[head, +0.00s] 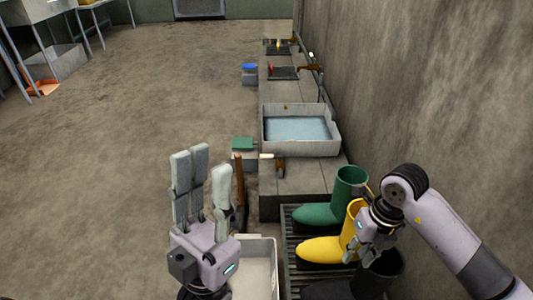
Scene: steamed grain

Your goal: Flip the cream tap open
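Small brass taps stick out from the right wall at the far end of the stone ledge. One brass tap (311,67) has a small cream piece (311,55) just above it, which may be its lever. It is too small to tell how the lever is set. My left gripper (207,164) is at the lower middle, fingers up and spread, with nothing between them. My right gripper (362,222) is at the lower right, in front of the yellow boot (320,249). Its fingers are bunched and partly hidden. Both grippers are well short of the taps.
A stone basin of water (298,128) stands on the ledge (300,178) between me and the far taps. A green boot (335,205) and a dark boot stand on a slatted rack. A pale bin (257,262) is beside my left gripper.

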